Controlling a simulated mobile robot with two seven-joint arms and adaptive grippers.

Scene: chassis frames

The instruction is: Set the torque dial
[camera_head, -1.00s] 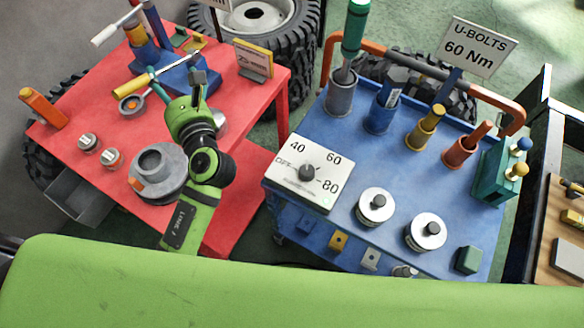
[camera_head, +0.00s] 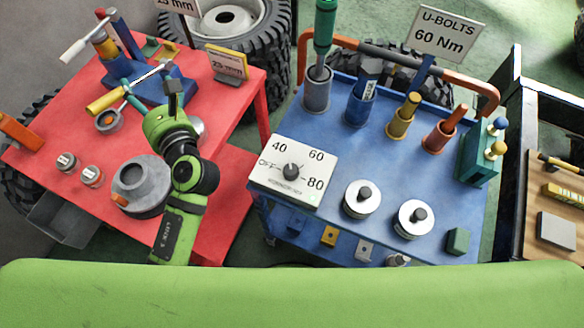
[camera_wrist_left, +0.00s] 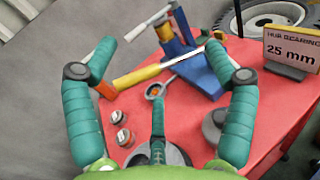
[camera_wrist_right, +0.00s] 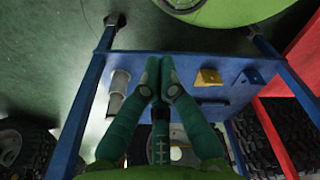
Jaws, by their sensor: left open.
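The torque dial is a white plate (camera_head: 262,174) with a dark round knob (camera_head: 291,172), on the near left corner of the blue cart (camera_head: 325,218). Its marks read OFF, 40, 60 and 80; the pointer's setting is too small to tell. A sign (camera_head: 443,33) reads "U-BOLTS 60 Nm". My left gripper (camera_head: 173,100) is over the red table, left of the dial and apart from it. In the left wrist view its fingers (camera_wrist_left: 160,58) are spread and empty. My right gripper (camera_wrist_right: 159,75) shows only in its wrist view, fingertips together with nothing seen between them.
Two silver round pieces with black knobs (camera_head: 362,199) (camera_head: 413,218) stand right of the dial. Several cups with tools line the cart's back, including a tall green-handled one (camera_head: 324,30). The red table (camera_head: 222,150) holds a grey round housing (camera_head: 140,180). A wooden bench (camera_head: 545,190) stands right.

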